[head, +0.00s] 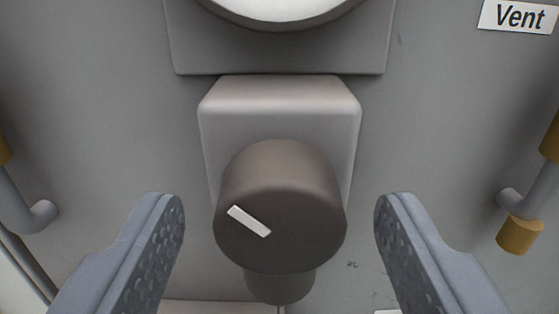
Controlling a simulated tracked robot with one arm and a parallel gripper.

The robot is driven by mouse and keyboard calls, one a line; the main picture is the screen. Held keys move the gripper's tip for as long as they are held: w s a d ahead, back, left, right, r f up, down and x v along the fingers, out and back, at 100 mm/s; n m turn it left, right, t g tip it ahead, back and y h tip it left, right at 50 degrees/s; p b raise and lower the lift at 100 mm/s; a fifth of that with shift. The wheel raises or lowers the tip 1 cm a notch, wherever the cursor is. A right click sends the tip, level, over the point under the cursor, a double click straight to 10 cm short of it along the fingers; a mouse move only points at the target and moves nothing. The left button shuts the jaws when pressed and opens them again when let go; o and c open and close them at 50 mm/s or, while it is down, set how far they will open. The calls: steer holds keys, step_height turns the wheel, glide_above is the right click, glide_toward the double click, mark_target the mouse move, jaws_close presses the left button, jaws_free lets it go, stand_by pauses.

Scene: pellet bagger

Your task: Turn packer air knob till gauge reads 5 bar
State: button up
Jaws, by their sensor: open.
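The air knob (295,190) is a dark grey-brown round knob in the middle of the head view. A white pointer mark (249,221) on its face slants from upper left to lower right, left of centre. The knob sits on a light grey block (280,105). Above it the gauge (282,12) shows only its lower rim, so its needle and reading are out of view. My gripper (280,225) is open, with one ridged finger on each side of the knob and a clear gap to both sides.
A grey panel (110,90) lies behind. A "Vent" label (519,17) is at the upper right. Bent grey pipes with brass ends (519,235) stand at the right, and another pipe (38,217) at the left. A dark stub (280,286) is below the knob.

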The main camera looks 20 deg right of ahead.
steer(key=shift+w+d, duration=0.2)
steer(key=shift+w, duration=0.25)
steer(key=c, duration=1)
steer(key=shift+m, duration=0.3)
